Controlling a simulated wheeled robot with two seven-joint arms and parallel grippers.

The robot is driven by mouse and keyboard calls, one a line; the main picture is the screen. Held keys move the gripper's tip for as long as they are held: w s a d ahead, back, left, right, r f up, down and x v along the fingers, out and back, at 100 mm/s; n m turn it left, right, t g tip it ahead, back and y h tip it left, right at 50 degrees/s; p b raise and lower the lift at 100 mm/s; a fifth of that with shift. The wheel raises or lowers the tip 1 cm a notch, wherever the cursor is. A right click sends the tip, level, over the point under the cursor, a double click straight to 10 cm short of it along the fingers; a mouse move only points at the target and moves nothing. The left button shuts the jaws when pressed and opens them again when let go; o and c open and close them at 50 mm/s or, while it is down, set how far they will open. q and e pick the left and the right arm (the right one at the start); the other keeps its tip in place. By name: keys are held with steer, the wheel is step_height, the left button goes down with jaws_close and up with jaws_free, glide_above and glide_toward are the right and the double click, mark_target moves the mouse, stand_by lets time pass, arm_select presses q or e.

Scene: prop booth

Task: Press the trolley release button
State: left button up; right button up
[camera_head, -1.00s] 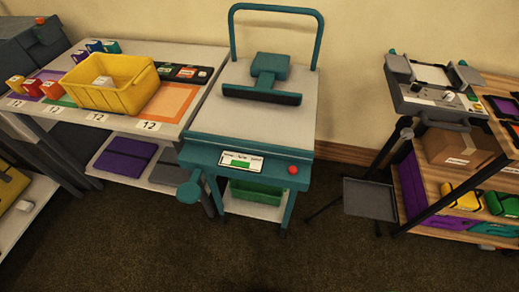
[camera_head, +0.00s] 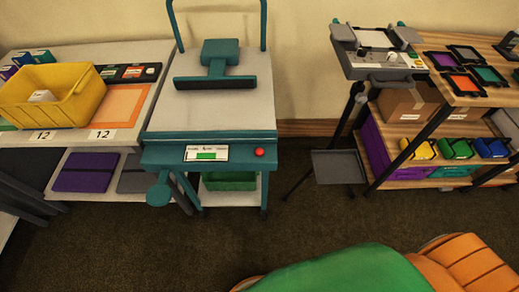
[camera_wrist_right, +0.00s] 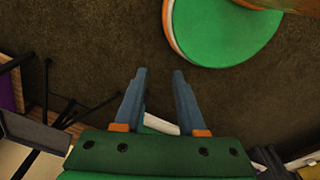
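The trolley (camera_head: 205,118) is teal with a grey top and a tall teal push handle at the back. It stands left of the middle in the head view. A round red button (camera_head: 259,152) sits at the right end of its teal front panel, right of a small white label with a green bar (camera_head: 206,153). My right gripper (camera_wrist_right: 159,75) shows in the right wrist view, open and empty over the dark carpet. The button does not show in that view. My left gripper is not in view.
A table with a yellow bin (camera_head: 50,96) stands left of the trolley. On the right are a small tray stand (camera_head: 338,167) and a wooden shelf (camera_head: 470,97) with trays and bins. Dark carpet (camera_head: 150,245) lies free in front of the trolley.

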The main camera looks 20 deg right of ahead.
jaws_close()
stand_by(1.5)
